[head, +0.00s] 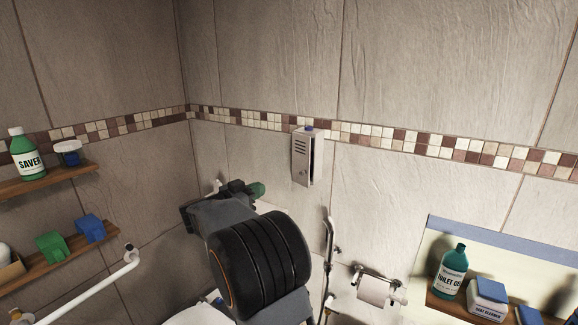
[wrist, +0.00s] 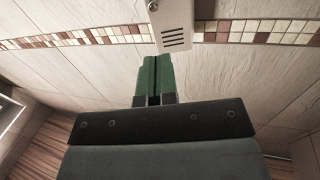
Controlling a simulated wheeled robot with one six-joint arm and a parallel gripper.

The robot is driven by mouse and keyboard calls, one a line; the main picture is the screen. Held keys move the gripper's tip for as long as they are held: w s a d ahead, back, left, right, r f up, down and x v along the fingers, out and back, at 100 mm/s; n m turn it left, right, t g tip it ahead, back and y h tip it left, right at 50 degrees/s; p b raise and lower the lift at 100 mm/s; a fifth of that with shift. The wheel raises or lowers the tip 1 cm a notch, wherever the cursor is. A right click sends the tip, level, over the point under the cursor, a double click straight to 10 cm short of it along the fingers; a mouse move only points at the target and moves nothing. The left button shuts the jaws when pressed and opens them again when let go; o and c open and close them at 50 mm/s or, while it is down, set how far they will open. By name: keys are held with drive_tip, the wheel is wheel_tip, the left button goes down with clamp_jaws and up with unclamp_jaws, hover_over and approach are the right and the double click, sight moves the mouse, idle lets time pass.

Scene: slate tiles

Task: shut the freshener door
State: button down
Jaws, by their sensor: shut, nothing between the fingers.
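The freshener (head: 318,176) is a small pale box on the tiled wall, with something blue on its top. Its door (head: 301,155), with vent slots and a small knob, stands ajar, and a dark gap shows along its right side. My gripper (head: 258,189) has green fingers, shut and empty, lower left of the freshener in the head view. In the wrist view the shut fingers (wrist: 153,62) point at the lower end of the slotted door panel (wrist: 174,28). I cannot tell whether they touch it.
Wooden shelves (head: 50,182) with bottles and blocks are on the left wall, above a white rail (head: 95,285). A toilet roll (head: 374,291) and a shelf with a green bottle (head: 451,272) are at lower right. The wall around the freshener is clear.

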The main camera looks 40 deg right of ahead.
sight(300, 173)
drive_tip(key=shift+g, duration=0.4)
drive_tip(key=d+p, duration=0.1)
drive_tip(key=d, duration=0.3)
drive_tip(key=s+d+p, duration=0.1)
drive_tip(key=d, duration=0.9)
drive_tip(key=shift+s+p, duration=0.2)
drive_tip(key=shift+p, duration=0.2)
